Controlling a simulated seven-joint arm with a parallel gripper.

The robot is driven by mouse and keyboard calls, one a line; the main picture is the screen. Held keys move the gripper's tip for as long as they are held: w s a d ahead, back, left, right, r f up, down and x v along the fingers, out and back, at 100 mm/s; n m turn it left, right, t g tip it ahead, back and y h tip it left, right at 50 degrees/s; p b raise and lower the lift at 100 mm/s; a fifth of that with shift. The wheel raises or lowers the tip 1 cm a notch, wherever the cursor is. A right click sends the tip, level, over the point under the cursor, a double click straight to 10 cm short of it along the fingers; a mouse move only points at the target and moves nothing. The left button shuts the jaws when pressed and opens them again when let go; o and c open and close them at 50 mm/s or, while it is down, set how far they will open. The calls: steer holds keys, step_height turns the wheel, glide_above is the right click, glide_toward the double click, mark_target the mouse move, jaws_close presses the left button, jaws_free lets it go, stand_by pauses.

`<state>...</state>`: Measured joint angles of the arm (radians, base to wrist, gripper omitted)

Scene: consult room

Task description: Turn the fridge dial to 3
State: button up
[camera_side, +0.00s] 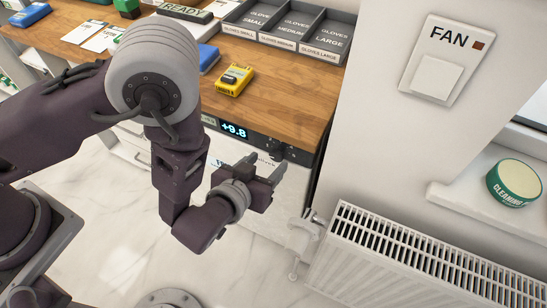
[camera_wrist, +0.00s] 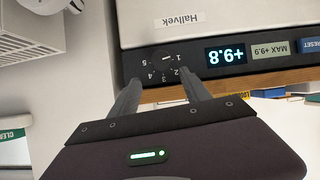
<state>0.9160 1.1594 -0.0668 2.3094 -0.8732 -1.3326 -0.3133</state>
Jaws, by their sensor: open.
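The fridge dial (camera_wrist: 164,60) is a round black knob on the fridge's dark control strip, with numbers 1 to 5 around it. In the wrist view, which is upside down, its short white mark seems to point toward 1. In the side view the dial (camera_side: 276,147) is small and dark under the counter edge. The display (camera_wrist: 226,55) reads +9.8. My gripper (camera_wrist: 160,77) is open and empty, its two fingers spread below the dial in the picture, apparently short of it. In the side view my gripper (camera_side: 264,166) is in front of the strip.
A wooden counter (camera_side: 285,95) overhangs the fridge, with a yellow device (camera_side: 235,79) and glove trays (camera_side: 290,30) on it. A white radiator (camera_side: 420,265) and its valve (camera_side: 303,235) stand close at right. A label (camera_wrist: 268,50) reads MAX +9.9 beside a blue RESET button (camera_wrist: 309,45).

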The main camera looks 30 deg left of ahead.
mark_target(275, 158)
steer(key=shift+m+t, duration=0.5)
steer(key=shift+t, duration=0.1)
steer(key=w+f, duration=0.4)
steer(key=w, duration=0.1)
steer(key=shift+a+f, duration=0.2)
steer(key=shift+f, duration=0.05)
jaws_close()
